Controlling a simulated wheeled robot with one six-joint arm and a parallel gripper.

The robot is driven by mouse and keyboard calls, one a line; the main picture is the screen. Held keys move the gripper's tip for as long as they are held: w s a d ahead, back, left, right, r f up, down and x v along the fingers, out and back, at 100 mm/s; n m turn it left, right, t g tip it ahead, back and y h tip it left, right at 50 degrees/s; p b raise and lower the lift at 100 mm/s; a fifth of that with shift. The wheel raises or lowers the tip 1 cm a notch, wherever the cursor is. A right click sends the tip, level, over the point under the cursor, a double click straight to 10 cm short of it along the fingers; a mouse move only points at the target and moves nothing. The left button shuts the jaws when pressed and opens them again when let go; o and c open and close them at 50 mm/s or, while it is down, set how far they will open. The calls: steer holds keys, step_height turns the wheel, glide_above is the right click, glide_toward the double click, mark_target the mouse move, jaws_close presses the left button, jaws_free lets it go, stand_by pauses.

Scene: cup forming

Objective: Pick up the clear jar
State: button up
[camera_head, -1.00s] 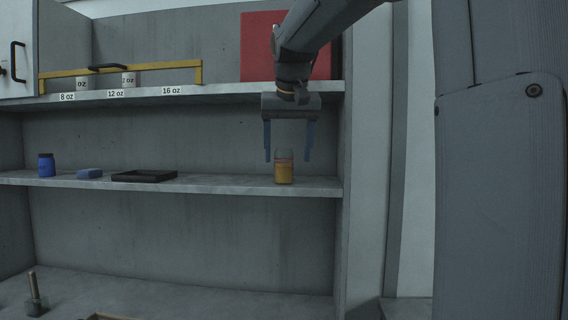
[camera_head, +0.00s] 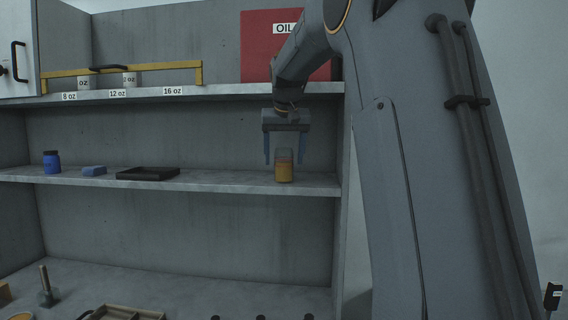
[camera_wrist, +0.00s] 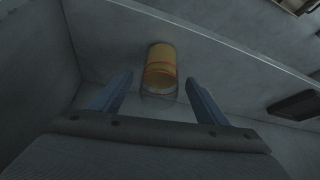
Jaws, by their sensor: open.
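The clear jar (camera_head: 284,172) stands upright on the middle shelf (camera_head: 232,182), near its right end. It has an orange-yellow filling and a clear upper part. My gripper (camera_head: 284,160) is open, with its two blue fingers pointing down at the jar's upper part, one to each side in the head view. In the wrist view the jar (camera_wrist: 160,72) lies ahead of and between the two fingertips (camera_wrist: 160,78). No contact between the fingers and the jar shows.
On the same shelf to the left are a blue bottle (camera_head: 52,162), a blue block (camera_head: 94,171) and a dark tray (camera_head: 147,174). The upper shelf (camera_head: 225,93) holds cups behind a yellow bar (camera_head: 165,67) and a red oil box (camera_head: 262,62). The shelf's right side wall stands close to the jar.

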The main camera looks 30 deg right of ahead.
steer(key=shift+x, duration=1.35)
steer(key=c, duration=1.3)
steer(key=shift+c, duration=0.2)
steer(key=shift+r, duration=0.2)
steer(key=shift+s+a+r+b, duration=0.1)
steer(key=shift+s+b, duration=0.15)
steer(key=shift+b, duration=0.1)
steer(key=s+a+b, duration=0.2)
steer(key=s+a, duration=0.1)
steer(key=s, duration=0.5)
steer(key=s+a+b, duration=0.3)
steer(key=s+a, duration=0.1)
steer(key=s, duration=0.4)
